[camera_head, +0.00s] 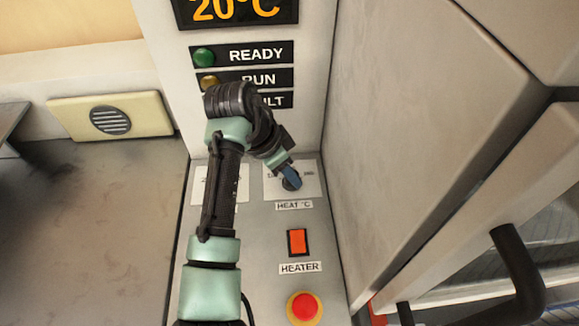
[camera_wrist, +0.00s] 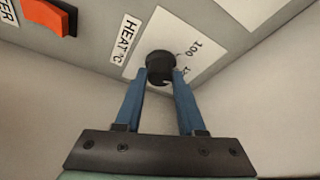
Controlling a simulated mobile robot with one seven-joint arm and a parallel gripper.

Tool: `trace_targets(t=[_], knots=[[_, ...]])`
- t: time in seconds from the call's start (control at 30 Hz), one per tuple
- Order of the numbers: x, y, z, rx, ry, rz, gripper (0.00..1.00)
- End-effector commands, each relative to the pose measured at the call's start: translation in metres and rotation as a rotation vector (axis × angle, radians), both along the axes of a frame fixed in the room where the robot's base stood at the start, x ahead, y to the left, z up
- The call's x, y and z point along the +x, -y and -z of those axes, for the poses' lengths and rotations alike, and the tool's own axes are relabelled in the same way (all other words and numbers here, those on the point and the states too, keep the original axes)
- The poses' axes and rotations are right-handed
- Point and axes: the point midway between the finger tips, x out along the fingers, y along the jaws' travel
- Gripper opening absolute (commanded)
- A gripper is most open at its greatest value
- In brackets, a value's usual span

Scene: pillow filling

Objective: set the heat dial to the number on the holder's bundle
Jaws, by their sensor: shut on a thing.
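The heat dial (camera_wrist: 160,67) is a black round knob on a white scale plate. The plate (camera_wrist: 205,28) shows "100" and part of another number; the rest is hidden. My gripper (camera_wrist: 160,78) has its two blue fingers shut on the dial, one on each side. In the head view my gripper (camera_head: 290,174) reaches down to the dial (camera_head: 292,183) above the "HEAT °C" label (camera_head: 294,205). The dial's pointer setting cannot be made out. The holder's bundle is not in view.
The orange heater switch (camera_head: 298,242) and a red button on a yellow base (camera_head: 304,308) lie below the dial. A display (camera_head: 236,10) reads 20°C above the READY lamp (camera_head: 203,57). A large pale cabinet (camera_head: 420,110) stands close on the right.

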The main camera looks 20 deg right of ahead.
Motion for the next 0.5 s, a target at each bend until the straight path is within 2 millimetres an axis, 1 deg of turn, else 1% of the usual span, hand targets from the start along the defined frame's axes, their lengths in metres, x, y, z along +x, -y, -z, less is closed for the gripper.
trace_targets(t=[0.2,0.5], knots=[[0.0016,0.0009,-0.0008,-0.001,0.002,0.155,0.00],[0.0021,0.0009,-0.0007,-0.001,0.003,0.276,0.00]])
